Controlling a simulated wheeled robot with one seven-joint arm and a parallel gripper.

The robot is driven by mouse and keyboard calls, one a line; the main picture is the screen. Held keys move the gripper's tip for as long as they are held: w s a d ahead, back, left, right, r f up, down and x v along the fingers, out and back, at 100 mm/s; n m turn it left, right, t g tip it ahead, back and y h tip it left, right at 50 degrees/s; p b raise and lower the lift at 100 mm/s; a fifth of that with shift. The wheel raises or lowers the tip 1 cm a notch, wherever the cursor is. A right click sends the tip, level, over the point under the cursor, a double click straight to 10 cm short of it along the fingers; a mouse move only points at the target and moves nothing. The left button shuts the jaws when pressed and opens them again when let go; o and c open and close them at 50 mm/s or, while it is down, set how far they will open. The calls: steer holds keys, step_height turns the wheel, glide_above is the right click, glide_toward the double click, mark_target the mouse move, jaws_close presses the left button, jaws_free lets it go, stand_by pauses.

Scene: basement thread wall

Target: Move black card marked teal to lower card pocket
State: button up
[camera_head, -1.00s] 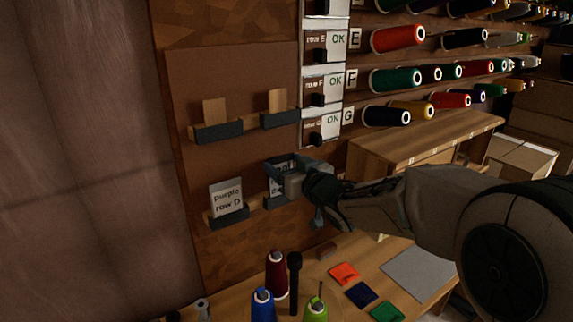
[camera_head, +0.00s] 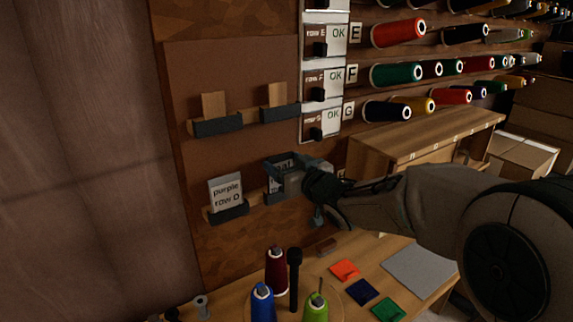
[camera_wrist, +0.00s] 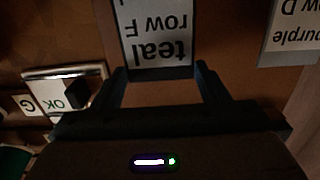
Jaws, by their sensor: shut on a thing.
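The card marked "teal row F" (camera_wrist: 155,35) shows upside down in the wrist view, a pale label with dark edges. My gripper (camera_wrist: 158,75) is shut on it. In the head view my gripper (camera_head: 284,163) is at the lower right card pocket (camera_head: 274,198), and the card (camera_head: 280,180) is partly hidden by the fingers. The card is at the pocket's mouth; I cannot tell how deep it sits or whether it touches the bottom.
The lower left pocket (camera_head: 228,214) holds a "purple row D" card (camera_head: 226,193). Two upper pockets (camera_head: 217,127) (camera_head: 280,114) hold no card. OK-marked row labels (camera_head: 322,122) hang to the upper right.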

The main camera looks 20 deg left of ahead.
steer(key=shift+f, duration=0.1)
steer(key=shift+f+b, duration=0.25)
steer(key=shift+b, duration=0.05)
steer(key=o, duration=0.8)
steer(key=shift+r, duration=0.1)
steer(key=shift+d, duration=0.1)
steer(key=b+v, duration=0.1)
steer(key=v, duration=1.2)
steer(key=shift+s+d, duration=0.25)
steer(key=shift+s, duration=0.05)
